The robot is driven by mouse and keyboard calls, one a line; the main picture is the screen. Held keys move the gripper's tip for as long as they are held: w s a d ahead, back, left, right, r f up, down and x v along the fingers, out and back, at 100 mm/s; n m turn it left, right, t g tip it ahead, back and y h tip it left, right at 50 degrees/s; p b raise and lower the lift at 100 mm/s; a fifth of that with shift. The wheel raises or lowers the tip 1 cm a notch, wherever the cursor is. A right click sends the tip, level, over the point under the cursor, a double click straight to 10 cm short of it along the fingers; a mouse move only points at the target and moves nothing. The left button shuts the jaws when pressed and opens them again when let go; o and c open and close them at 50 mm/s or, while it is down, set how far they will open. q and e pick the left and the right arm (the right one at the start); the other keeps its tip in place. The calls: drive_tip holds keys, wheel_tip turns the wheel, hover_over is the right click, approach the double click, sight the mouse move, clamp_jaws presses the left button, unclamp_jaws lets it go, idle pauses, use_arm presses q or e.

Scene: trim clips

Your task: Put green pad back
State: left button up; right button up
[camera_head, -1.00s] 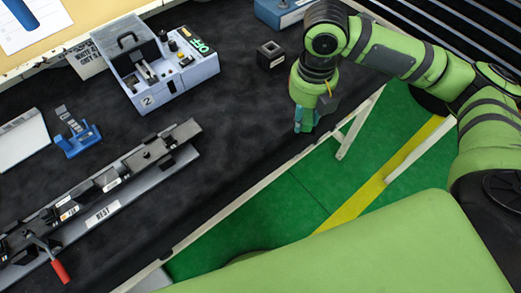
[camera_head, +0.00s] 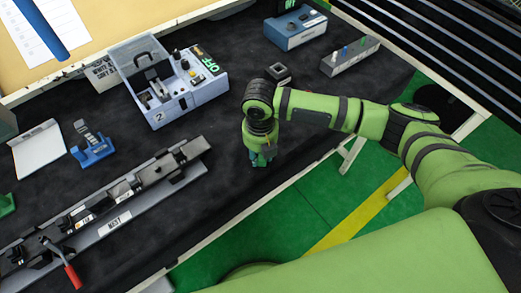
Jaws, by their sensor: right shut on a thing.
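My right gripper (camera_head: 258,160) points down low over the front part of the dark bench, right of the long rail. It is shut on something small. The held thing is mostly hidden by the gripper and too small to make out, so I cannot tell if it is the green pad. A grey block (camera_head: 350,60) with small coloured pieces on top, one of them green, stands at the back right of the bench. A small green object (camera_head: 6,204) is cut off at the left edge. My left gripper is not in view.
A grey device marked 2 (camera_head: 175,90) stands behind the gripper, with a small black block (camera_head: 278,74) to its right. A blue box (camera_head: 295,30) is further back. The rail marked NEST (camera_head: 115,222) with a red handle lies left. Bench cloth around the gripper is clear.

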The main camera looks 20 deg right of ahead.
drive_tip(key=shift+f, duration=0.2)
drive_tip(key=o, duration=1.2)
drive_tip(key=shift+c, duration=0.2)
drive_tip(key=shift+r, duration=0.65)
wheel_tip(320, 180, up, 11)
drive_tip(key=b, duration=0.3)
drive_tip(key=shift+a, duration=0.1)
